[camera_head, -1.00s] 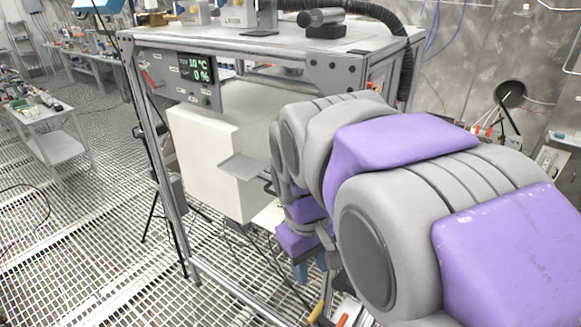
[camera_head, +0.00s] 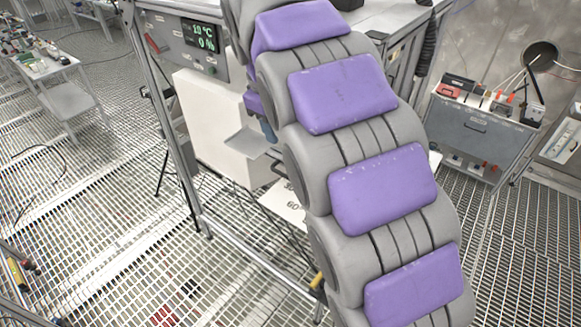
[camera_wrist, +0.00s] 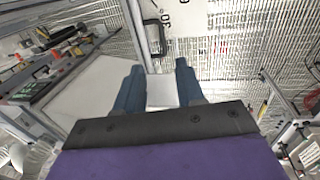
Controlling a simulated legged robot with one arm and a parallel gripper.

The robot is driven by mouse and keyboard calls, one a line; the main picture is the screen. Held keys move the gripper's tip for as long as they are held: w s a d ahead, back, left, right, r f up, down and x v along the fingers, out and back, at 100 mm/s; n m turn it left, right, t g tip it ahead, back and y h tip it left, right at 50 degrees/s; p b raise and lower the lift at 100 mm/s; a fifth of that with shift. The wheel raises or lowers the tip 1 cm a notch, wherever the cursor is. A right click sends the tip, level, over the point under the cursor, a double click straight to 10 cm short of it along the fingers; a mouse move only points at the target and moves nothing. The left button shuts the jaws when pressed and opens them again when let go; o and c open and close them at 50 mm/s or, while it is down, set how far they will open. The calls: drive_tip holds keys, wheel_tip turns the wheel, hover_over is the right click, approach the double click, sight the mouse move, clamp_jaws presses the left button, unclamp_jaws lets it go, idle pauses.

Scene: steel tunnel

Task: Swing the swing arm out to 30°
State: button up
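The swing arm appears to be the grey metal plate (camera_head: 245,142) with a dark handle, jutting from the white box's side above a white angle sheet (camera_head: 284,205). In the wrist view a pale metal bar (camera_wrist: 136,24) with a dark handle-like loop (camera_wrist: 153,38) runs beside the printed 30° mark (camera_wrist: 167,20). My gripper (camera_wrist: 159,68) has two blue fingers spread apart. A pale plate (camera_wrist: 162,92) shows between them; I cannot tell whether they touch it. In the head view my arm hides most of the gripper.
The metal frame (camera_head: 165,110) holds the white box (camera_head: 205,125) and a display (camera_head: 199,36). A grey equipment case (camera_head: 475,130) stands at right. A side table (camera_head: 60,75) with small items is at far left. The grated floor at left is largely open.

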sight(287, 176)
drive_tip(key=f, duration=0.4)
drive_tip(key=w+d+f, duration=0.1)
drive_tip(key=f, duration=0.4)
drive_tip(key=w+f, duration=0.1)
drive_tip(key=f, duration=0.4)
drive_tip(key=shift+w+d+f, duration=0.1)
drive_tip(key=shift+d+f, duration=0.15)
drive_tip(key=shift+d, duration=0.1)
drive_tip(key=shift+w+a+f, duration=0.1)
drive_tip(key=shift+w+f, duration=0.05)
drive_tip(key=shift+f, duration=0.45)
drive_tip(key=shift+a+f, duration=0.15)
drive_tip(key=shift+d, duration=0.2)
drive_tip(key=c, duration=0.4)
clamp_jaws()
